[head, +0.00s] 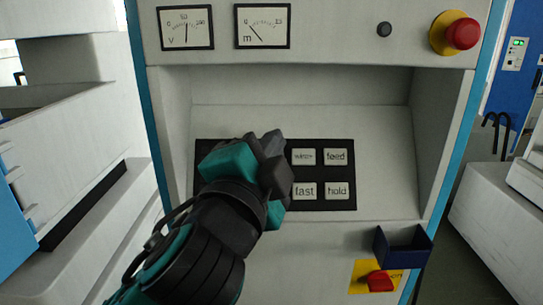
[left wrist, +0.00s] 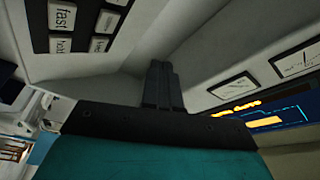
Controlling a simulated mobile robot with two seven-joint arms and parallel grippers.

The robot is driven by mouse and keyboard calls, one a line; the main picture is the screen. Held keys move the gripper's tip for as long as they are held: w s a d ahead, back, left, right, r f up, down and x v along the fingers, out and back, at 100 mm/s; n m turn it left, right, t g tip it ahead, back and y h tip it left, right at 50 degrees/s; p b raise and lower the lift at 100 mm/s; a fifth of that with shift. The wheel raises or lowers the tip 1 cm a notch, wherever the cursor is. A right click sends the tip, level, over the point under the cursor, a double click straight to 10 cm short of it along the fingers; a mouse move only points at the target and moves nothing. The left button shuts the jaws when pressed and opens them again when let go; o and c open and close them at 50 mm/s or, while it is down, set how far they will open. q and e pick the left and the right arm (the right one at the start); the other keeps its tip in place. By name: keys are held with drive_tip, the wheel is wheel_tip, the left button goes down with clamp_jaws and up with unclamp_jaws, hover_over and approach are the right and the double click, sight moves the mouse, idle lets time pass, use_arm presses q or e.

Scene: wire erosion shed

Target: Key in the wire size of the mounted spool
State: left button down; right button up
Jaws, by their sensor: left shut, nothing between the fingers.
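A black key panel (head: 325,173) sits in the recess of the pale machine front. Its visible white keys include a "feed" key (head: 336,157), a "fast" key (head: 304,190), a "hold" key (head: 337,190) and a key whose label I cannot read surely (head: 304,157). My left gripper (head: 272,146) is in front of the panel and hides its left and middle part. In the left wrist view its fingers (left wrist: 162,86) are together and empty, with the "fast" key (left wrist: 62,16) at upper left. Contact with a key cannot be told. No spool is in view. My right gripper is not in view.
Two dial gauges (head: 186,28) (head: 262,26) and a red emergency button (head: 463,33) are above the recess. A dark blue bin (head: 403,248) and a red rotary switch (head: 379,281) are below right. A lit screen (left wrist: 270,108) shows in the left wrist view. The recess's right side is clear.

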use_arm(q)
drive_tip(key=shift+w+f+b, duration=0.55)
drive_tip(key=shift+w+f, duration=0.3)
drive_tip(key=shift+w, duration=0.3)
drive_tip(key=shift+w+f+b, duration=0.6)
drive_tip(key=shift+w+f, duration=0.3)
drive_tip(key=shift+w, duration=0.3)
drive_tip(key=shift+w+f+b, duration=0.55)
drive_tip(key=shift+w+f, duration=0.3)
drive_tip(key=shift+w, duration=0.3)
drive_tip(key=shift+w, duration=0.1)
drive_tip(key=shift+w+f, duration=0.2)
drive_tip(key=shift+w, duration=0.05)
drive_tip(key=shift+w+f, duration=0.25)
drive_tip(key=shift+w, duration=0.05)
idle(0.4)
drive_tip(key=shift+s+r+p, duration=0.4)
drive_tip(key=shift+s+p, duration=0.05)
drive_tip(key=shift+s, duration=0.2)
drive_tip(key=shift+r, duration=0.1)
